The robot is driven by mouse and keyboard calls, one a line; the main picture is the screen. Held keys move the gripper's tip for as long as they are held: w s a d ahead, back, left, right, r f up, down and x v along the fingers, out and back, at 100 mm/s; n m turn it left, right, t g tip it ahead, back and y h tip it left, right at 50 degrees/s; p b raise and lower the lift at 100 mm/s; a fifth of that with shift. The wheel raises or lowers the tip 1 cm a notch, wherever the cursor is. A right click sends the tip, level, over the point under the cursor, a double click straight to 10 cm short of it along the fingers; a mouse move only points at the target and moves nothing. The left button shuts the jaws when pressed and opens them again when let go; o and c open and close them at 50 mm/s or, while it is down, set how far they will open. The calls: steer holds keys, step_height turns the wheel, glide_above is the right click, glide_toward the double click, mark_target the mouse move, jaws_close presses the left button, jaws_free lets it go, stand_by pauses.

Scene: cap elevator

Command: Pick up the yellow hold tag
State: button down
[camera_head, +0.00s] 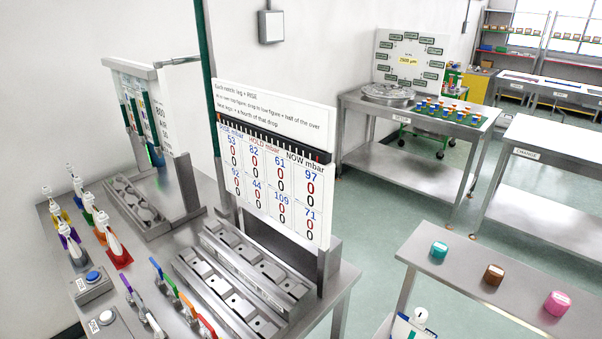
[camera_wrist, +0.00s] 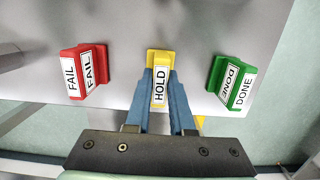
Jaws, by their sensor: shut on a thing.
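The yellow hold tag (camera_wrist: 159,57) is in the middle of the wrist view, with a white label reading HOLD. It is over or on a bare grey metal surface; I cannot tell whether it touches it. My gripper (camera_wrist: 161,80) has blue fingers on both sides of the tag and is shut on it. The fingers cover part of the tag's sides. I cannot make out the yellow tag or my gripper in the head view.
In the wrist view, a red FAIL tag (camera_wrist: 85,72) stands to the left and a green DONE tag (camera_wrist: 231,80) to the right, both apart from my fingers. The metal surface (camera_wrist: 200,30) between them is clear.

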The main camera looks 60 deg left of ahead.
step_height(320, 180, up, 10)
steer(key=shift+f, duration=0.1)
stand_by(0.4)
stand_by(1.0)
